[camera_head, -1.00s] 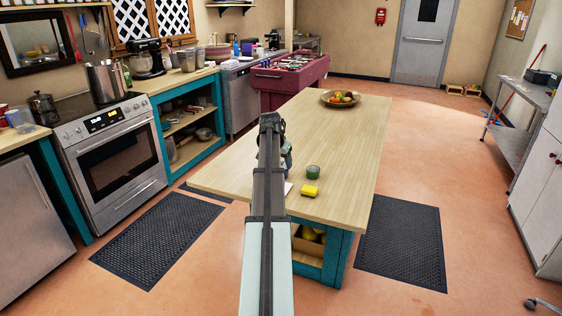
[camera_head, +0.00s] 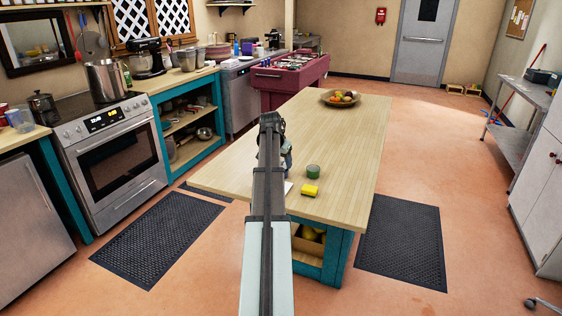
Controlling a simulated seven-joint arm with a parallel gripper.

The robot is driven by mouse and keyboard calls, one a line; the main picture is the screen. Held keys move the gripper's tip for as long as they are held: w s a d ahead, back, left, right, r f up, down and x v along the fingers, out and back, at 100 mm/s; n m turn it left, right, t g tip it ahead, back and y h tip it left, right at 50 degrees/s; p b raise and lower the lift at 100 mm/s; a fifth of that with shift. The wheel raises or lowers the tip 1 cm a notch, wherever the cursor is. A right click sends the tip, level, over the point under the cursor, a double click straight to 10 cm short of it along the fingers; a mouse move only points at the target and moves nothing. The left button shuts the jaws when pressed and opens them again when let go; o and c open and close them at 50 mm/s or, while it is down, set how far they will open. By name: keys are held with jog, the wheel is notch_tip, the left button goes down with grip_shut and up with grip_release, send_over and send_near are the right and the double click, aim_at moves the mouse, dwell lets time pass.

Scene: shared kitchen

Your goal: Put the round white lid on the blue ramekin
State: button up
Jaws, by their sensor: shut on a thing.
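My arm runs up the middle of the view and hides most of my gripper (camera_head: 287,161), which shows only in part past the arm's right side, over the wooden table (camera_head: 335,135). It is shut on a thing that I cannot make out. I cannot identify the round white lid or the blue ramekin; my arm may hide them. A sliver of something white (camera_head: 288,187) shows on the table at the arm's right edge; I cannot tell what it is. A small round green container (camera_head: 313,171) stands to the right of the gripper.
A yellow block, perhaps a sponge (camera_head: 310,190), lies near the table's front edge, just in front of the green container. A fruit bowl (camera_head: 328,99) stands at the table's far end. The tabletop between them is clear. A stove (camera_head: 112,155) and counters line the left.

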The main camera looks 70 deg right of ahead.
jog(key=shift+f, duration=0.55)
jog(key=o, duration=0.7)
jog(key=shift+r, duration=0.15)
jog(key=shift+v, duration=5.4)
